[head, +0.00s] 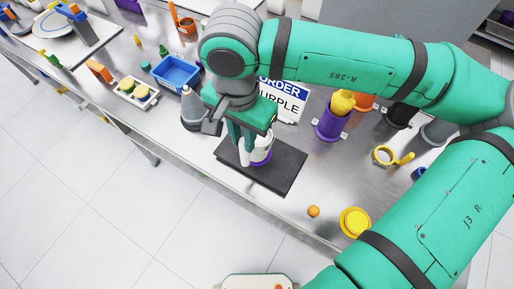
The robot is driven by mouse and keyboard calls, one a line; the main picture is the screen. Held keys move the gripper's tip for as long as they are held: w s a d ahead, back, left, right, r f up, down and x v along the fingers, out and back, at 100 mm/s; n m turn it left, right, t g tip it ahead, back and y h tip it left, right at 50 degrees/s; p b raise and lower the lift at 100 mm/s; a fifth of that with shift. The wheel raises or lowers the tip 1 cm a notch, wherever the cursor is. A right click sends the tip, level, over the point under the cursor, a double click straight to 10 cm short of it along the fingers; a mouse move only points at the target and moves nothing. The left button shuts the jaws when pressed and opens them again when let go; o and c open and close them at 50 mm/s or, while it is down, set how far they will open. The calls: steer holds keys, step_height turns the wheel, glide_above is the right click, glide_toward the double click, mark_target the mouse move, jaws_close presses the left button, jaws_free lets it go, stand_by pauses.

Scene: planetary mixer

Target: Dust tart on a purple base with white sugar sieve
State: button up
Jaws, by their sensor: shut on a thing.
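My gripper (246,143) is over the dark board (284,178) near the table's front edge. It is shut on the white sieve (262,146), whose upper part the fingers partly cover. A purple base (262,160) shows just below the sieve, on the board. The sieve overlaps it in this view, so I cannot tell whether they touch. The top of the tart is hidden by the sieve and gripper. A sign (289,101) behind reads "ORDER" and "PURPLE", partly covered by my arm.
A grey bottle-shaped thing (192,108) stands close left of the board. A purple container (331,126) and a yellow ring with a handle (385,156) are to the right. An orange ball (313,211) and a yellow dish (355,222) lie near the front edge. A blue bin (176,73) is farther left.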

steer(key=shift+r, duration=0.1)
stand_by(0.5)
steer(key=shift+r, duration=1.45)
steer(key=shift+w, duration=0.1)
